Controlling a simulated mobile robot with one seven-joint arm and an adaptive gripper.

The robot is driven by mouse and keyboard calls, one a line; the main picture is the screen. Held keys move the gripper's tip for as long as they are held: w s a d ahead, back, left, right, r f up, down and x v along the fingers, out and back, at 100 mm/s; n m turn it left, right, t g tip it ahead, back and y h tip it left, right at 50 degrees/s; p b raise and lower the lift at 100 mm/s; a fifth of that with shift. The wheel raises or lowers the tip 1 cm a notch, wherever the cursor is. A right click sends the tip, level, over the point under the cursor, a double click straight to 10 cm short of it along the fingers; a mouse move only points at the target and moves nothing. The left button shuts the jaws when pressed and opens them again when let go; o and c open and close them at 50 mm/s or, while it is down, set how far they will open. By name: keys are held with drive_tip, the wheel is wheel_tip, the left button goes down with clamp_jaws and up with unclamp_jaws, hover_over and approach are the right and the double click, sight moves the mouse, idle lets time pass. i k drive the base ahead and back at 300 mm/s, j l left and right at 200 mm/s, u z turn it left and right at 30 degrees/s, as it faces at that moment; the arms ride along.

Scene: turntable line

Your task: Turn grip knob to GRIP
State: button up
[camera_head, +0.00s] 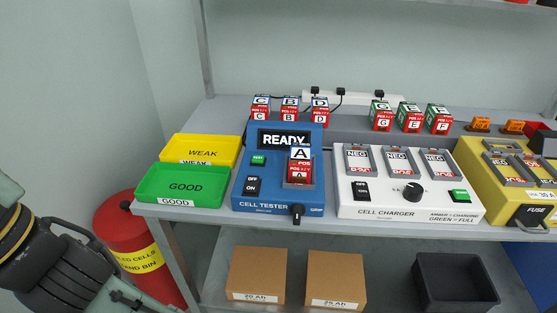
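The blue cell tester (228,206) stands on the bench with its display reading READY. A black knob (297,211) sits at its front right edge; I cannot read any GRIP marking or tell its setting. A red cell marked A (298,171) stands in the tester's slot. The white cell charger (345,209) to its right has a round black knob (412,191) with a white pointer line. I cannot tell from the labels which knob is the grip knob. Parts of my arm show at the lower left, apart from both devices; my gripper's fingers are not visible.
Green GOOD (185,186) and yellow WEAK (203,152) trays stand left of the tester. Several lettered cells line the back. A yellow fuse unit (484,190) is at right. A red bin (120,220) stands beside the bench. Cartons (257,272) and a black crate (455,280) sit below.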

sight(297, 210)
drive_tip(key=k, duration=1.05)
